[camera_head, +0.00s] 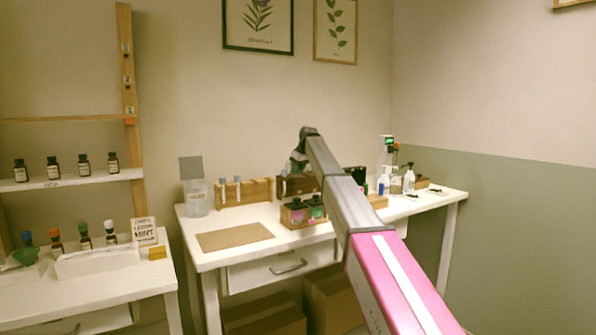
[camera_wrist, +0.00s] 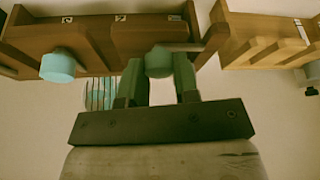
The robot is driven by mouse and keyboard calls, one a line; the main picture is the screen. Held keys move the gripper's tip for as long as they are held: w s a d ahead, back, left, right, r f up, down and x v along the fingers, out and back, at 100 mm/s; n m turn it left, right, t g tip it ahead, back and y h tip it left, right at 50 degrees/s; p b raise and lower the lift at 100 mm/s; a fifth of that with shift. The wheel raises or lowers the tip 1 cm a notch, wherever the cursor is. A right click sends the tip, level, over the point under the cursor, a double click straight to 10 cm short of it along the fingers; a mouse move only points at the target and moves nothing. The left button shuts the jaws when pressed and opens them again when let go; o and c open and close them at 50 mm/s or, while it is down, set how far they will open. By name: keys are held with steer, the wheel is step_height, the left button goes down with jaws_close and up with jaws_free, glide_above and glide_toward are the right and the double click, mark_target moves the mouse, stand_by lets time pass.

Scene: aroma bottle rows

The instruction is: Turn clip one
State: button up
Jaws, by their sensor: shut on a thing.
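In the wrist view, my gripper (camera_wrist: 158,72) reaches up to a brown wooden rack (camera_wrist: 105,36). Its two green fingers are closed on a grey-teal round-ended piece (camera_wrist: 159,60) at the rack's edge. A thin grey bar runs right from this piece. I cannot tell whether it is clip one. A brighter teal round-ended piece (camera_wrist: 57,65) sits to the left on the same rack. Small labels are on the rack, too blurred to read surely. In the head view, my arm hides most of the gripper at the dark wooden rack (camera_head: 283,187).
A lighter rack (camera_head: 258,191) with blue-topped tubes stands left of it. A crate of dark jars (camera_head: 290,216) is in front. A brown mat (camera_head: 234,237) lies clear at the table's left. Bottles (camera_head: 409,179) stand right. Shelves with small bottles (camera_head: 84,164) are far left.

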steer(key=shift+m, duration=0.3)
steer(key=m+t+h, duration=0.1)
steer(key=m, duration=0.2)
steer(key=shift+s+a+m, duration=0.1)
steer(key=shift+m, duration=0.3)
steer(key=m+h, duration=0.1)
steer(key=m, duration=0.1)
steer(key=m+h, duration=0.1)
steer(key=m, duration=0.1)
steer(key=shift+m+t, duration=0.3)
steer(key=m+h, duration=0.1)
steer(key=m, duration=0.3)
steer(key=shift+a+h, duration=0.15)
steer(key=shift+h, duration=0.25)
steer(key=shift+m+g+h, duration=0.3)
steer(key=shift+m+h, duration=0.05)
steer(key=shift+m, duration=0.85)
steer(key=shift+m+g+h, duration=0.3)
steer(key=shift+m+h, duration=0.05)
steer(key=shift+m, duration=0.85)
steer(key=o, duration=0.9)
steer(key=shift+r, duration=0.1)
